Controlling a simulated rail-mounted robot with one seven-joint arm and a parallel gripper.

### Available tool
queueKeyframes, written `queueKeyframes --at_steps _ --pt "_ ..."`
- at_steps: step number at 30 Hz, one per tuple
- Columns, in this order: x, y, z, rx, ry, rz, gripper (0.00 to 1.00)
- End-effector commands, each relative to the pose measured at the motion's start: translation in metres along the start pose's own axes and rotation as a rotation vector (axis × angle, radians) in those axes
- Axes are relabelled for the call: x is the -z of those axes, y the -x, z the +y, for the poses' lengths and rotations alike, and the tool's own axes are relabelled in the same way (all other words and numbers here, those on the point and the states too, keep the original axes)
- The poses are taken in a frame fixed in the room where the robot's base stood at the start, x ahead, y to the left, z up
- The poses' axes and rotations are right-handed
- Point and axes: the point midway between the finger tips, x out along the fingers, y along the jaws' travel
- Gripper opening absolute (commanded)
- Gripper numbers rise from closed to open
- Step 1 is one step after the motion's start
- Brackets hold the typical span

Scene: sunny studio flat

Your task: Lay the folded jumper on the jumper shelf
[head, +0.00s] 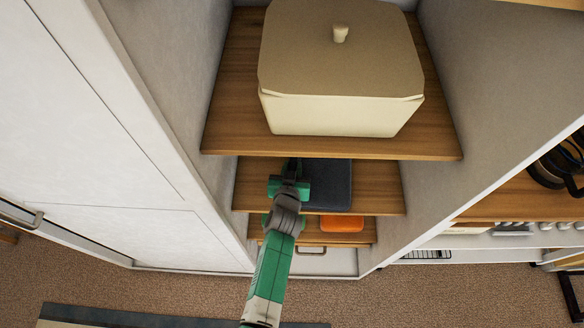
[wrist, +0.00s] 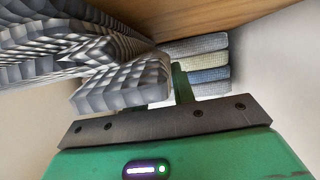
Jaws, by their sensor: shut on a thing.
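The folded jumper shows in the head view as a dark blue-grey slab (head: 330,186) at the middle shelf (head: 380,188). In the wrist view it is a grey checked, folded piece (wrist: 118,86) in several layers, filling the left side. My gripper (head: 291,172) reaches in at the jumper's left side and is shut on it. In the wrist view my gripper (wrist: 162,88) has one green finger in plain view; the other is mostly hidden by the jumper. I cannot tell whether the jumper rests on the board.
A stack of folded cloths (wrist: 196,66) stands deeper in the compartment, close to my finger. A large cream lidded box (head: 340,90) fills the shelf above. An orange item (head: 342,223) lies on the shelf below. Pale side walls (head: 180,60) bound the shelves closely.

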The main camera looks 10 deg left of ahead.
Motion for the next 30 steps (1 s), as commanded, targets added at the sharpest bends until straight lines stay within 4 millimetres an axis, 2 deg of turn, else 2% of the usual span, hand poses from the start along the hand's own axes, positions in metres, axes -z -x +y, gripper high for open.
queueKeyframes --at_steps 1,2,5,6,14,23,30 --pt "-0.001 -0.001 0.000 0.000 0.001 0.002 0.00" --pt "0.000 -0.001 0.000 0.000 0.001 0.002 0.29" --pt "0.000 0.000 0.000 0.000 0.001 0.001 0.49" --pt "0.000 0.000 0.000 0.000 0.001 0.001 0.51" --pt "0.000 0.002 -0.001 0.001 0.001 -0.002 0.51" --pt "0.007 0.059 -0.002 0.005 0.007 -0.001 0.51" --pt "0.002 0.077 -0.001 0.002 0.003 0.000 0.51"
